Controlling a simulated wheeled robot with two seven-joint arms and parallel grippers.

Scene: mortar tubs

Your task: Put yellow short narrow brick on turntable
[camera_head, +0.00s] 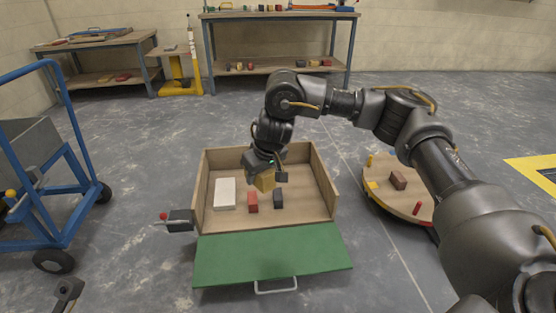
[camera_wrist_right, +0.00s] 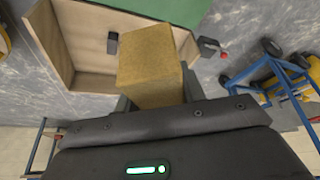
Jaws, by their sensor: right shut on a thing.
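My right gripper (camera_head: 267,175) is shut on a yellow brick (camera_head: 265,182) over the open wooden box (camera_head: 322,178). The brick fills much of the right wrist view (camera_wrist_right: 150,60), held between the fingers (camera_wrist_right: 156,98); its lower end is hidden by the gripper. The turntable (camera_head: 405,207) is a round wooden disc on the floor to the right of the box, apart from the gripper. A dark part at the bottom left edge looks like my left gripper (camera_head: 68,290); its fingers do not show clearly.
In the box lie a white block (camera_head: 225,193), a red brick (camera_head: 252,202) and a dark brick (camera_head: 278,198). Its green flap (camera_head: 270,255) is down at the front. The turntable carries a brown brick (camera_head: 398,180), a red cylinder (camera_head: 417,208) and yellow pieces. A blue trolley (camera_head: 75,180) stands left.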

